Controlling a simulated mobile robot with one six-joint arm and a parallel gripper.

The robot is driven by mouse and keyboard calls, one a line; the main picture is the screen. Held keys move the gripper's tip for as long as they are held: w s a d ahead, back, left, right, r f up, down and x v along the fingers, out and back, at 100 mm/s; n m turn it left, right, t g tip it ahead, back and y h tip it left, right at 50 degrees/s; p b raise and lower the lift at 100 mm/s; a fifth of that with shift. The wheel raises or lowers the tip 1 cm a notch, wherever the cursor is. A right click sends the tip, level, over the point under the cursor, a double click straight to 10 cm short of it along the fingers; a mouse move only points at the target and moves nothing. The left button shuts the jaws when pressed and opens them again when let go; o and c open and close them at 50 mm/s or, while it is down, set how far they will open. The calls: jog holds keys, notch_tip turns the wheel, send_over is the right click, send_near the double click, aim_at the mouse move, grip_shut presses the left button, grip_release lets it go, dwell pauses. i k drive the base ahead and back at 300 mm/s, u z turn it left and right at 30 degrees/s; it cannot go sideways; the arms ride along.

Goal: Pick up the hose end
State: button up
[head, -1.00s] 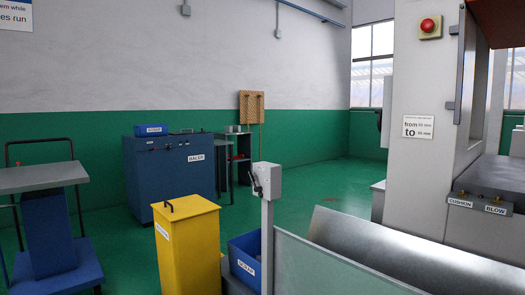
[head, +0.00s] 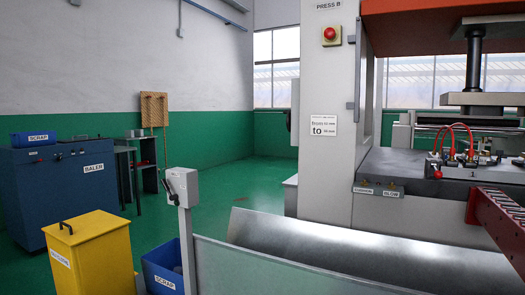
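Thin red hoses (head: 462,128) arch over the press bed at the right of the head view. They run to small fittings on a metal block on the bed. A small red knob-like piece (head: 437,174) shows at the front left of that block. I cannot tell which part is the hose end, as it is too small to make out. My gripper is not in view.
The press (head: 338,75) has a grey column with a red stop button (head: 330,34). A sloped metal chute (head: 330,250) and low panel (head: 240,272) stand in front, beside a lever post (head: 184,190). A yellow bin (head: 95,255), blue scrap bin (head: 160,272) and baler (head: 62,190) are left. A red slotted frame (head: 495,212) is right.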

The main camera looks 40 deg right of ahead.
aim_at(452, 151)
jog(key=z, duration=2.9)
jog(key=i, duration=0.55)
jog(key=u, duration=0.2)
